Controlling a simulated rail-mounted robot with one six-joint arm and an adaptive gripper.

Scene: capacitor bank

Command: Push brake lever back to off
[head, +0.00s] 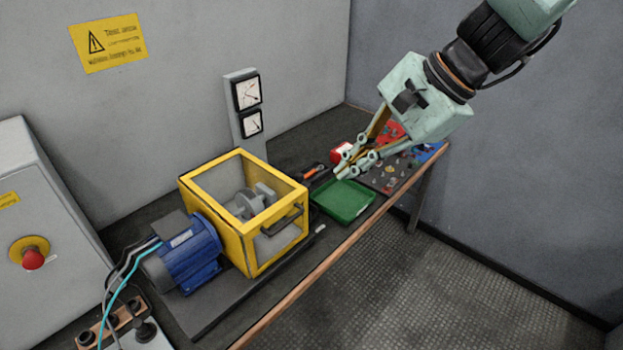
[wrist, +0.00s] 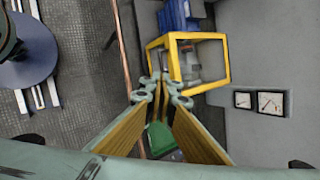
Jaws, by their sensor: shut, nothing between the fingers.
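A yellow-framed guard box (head: 245,215) stands on the bench with grey machine parts (head: 255,200) inside. A black bar handle (head: 282,222) is on its front side. A short light-tipped rod (head: 318,231) sticks out low by its right corner; I cannot tell for sure whether this is the brake lever, or its position. My gripper (head: 347,171) is shut and empty, above the bench to the right of the box and over the green tray. In the wrist view the closed fingertips (wrist: 162,84) overlap the near edge of the yellow frame (wrist: 188,60), apparently only in line of sight.
A blue motor (head: 185,255) joins the box on the left. A green tray (head: 343,200) lies to its right. Two gauges (head: 248,107) stand behind. A red emergency button (head: 33,259) is on the left cabinet. Small parts (head: 395,172) lie at the bench's far end.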

